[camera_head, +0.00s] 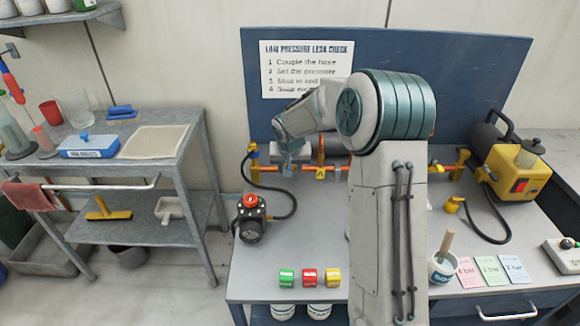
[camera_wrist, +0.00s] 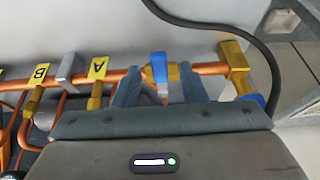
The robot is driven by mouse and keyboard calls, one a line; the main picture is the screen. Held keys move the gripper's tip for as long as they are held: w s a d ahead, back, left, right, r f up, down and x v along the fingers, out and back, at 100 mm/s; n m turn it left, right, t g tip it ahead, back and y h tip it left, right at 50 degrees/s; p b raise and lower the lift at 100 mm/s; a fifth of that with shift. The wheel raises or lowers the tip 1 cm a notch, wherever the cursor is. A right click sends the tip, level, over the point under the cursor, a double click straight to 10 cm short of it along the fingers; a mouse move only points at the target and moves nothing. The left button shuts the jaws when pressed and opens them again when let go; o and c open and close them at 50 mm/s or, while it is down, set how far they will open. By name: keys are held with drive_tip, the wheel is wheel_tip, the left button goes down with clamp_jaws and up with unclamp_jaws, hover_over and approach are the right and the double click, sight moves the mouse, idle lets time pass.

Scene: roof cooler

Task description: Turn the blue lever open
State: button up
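The blue lever (camera_wrist: 159,65) sits on a brass valve body on the copper pipe (camera_wrist: 208,68), in the upper middle of the wrist view. It stands across the pipe's line. My gripper (camera_wrist: 160,82) is open, with one finger on each side of the lever and valve. A gap shows on both sides, and I see no finger touching the lever. In the head view my gripper (camera_head: 289,166) is at the left part of the pipe, and the lever cannot be told apart from it there.
A brass elbow (camera_wrist: 234,68) and black hose (camera_wrist: 262,50) are close on the other side.

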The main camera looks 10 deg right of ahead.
clamp_jaws()
